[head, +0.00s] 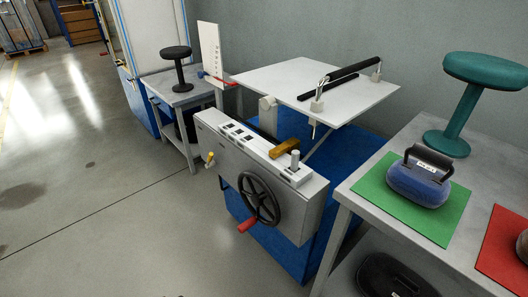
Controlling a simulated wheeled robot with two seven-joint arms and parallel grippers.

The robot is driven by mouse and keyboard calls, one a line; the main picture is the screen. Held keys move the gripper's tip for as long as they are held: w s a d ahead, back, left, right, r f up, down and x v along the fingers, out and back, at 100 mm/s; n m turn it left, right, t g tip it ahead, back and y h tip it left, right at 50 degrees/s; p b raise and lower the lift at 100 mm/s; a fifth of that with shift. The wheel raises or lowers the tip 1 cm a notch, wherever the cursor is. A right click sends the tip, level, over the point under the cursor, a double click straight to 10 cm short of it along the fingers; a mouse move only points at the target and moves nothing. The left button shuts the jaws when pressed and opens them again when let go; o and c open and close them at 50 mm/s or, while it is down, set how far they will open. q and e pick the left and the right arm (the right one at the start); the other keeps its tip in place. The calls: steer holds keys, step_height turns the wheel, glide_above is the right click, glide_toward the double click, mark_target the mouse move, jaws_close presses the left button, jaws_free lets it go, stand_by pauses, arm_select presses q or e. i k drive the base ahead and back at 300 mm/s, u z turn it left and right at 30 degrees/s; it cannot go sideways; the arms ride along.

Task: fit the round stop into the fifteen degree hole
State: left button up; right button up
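A grey test machine (222,150) stands in the middle, with a black handwheel (259,198) on its front. On its top is a row of small dark openings with pale labels (236,132); the markings are too small to read, so I cannot tell which is the fifteen degree hole. A grey upright cylinder (295,160) stands at the right end of the top, beside a brass-coloured block (284,148). A small yellow-tipped piece (211,157) is at the left front face. I cannot tell which of these is the round stop. Neither of my grippers is in view.
A white tilted panel (275,83) with a black bar (353,68) overhangs the machine's back. A workbench at right carries a green mat (437,227) with a blue handled weight (418,184), a teal stool (452,130) and a red mat (497,258). Floor at left is clear.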

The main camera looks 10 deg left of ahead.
mark_target(255, 146)
steer(key=z, duration=3.9)
steer(key=k, duration=1.35)
steer(key=u, duration=1.35)
